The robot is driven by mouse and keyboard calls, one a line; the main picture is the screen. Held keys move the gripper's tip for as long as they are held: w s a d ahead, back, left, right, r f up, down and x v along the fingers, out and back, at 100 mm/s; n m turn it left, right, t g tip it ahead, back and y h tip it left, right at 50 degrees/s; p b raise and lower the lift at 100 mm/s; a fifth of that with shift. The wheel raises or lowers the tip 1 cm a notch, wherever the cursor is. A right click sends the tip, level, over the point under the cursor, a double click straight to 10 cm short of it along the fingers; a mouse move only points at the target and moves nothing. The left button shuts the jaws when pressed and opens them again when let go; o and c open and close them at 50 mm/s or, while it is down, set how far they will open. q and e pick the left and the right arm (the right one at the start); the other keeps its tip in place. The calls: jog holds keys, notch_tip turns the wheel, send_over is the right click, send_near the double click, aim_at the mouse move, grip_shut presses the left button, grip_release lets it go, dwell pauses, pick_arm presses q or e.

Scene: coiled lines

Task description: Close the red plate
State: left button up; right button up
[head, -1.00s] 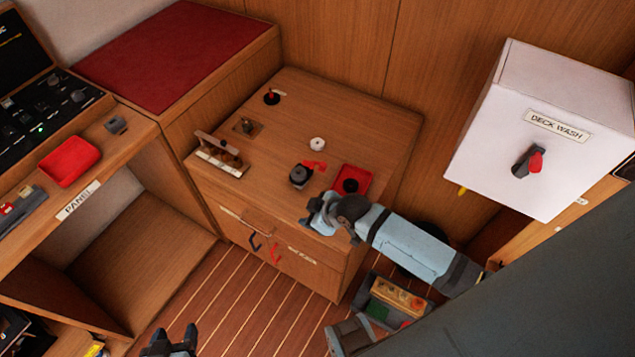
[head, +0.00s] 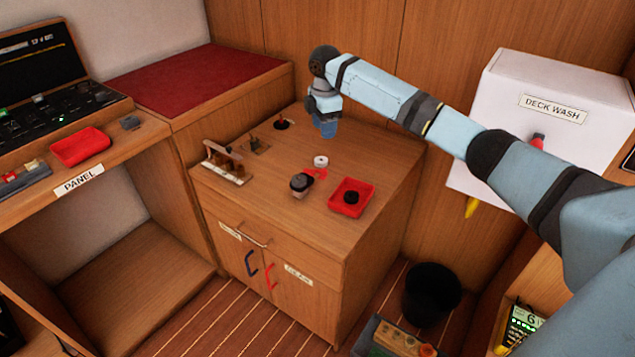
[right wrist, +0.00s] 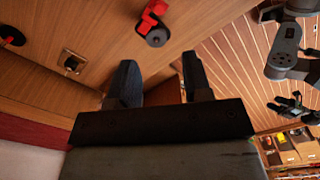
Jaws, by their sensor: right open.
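I cannot tell for sure which thing is the red plate. The red piece (right wrist: 152,12) and knob (right wrist: 157,37) also show at the top of the right wrist view. A red tray (head: 366,189) with a black ring sits to their right. My right gripper (head: 327,128) is above the back of the cabinet top, apart from these things. Its jaws (right wrist: 158,82) are open and empty. Part of my left arm (right wrist: 288,50) shows in the wrist view; its jaw state is unclear.
The DECK WASH box (head: 515,85) hangs right. A black bin (head: 432,293) stands on the floor.

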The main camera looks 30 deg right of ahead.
aim_at(324, 170)
notch_tip(324, 170, down, 14)
jog(key=shift+w+d+r+b, duration=0.1)
jog(key=shift+r+b, duration=0.05)
jog(key=shift+b, duration=1.1)
jog(key=shift+c, duration=0.2)
jog(key=shift+r, duration=0.1)
grip_shut()
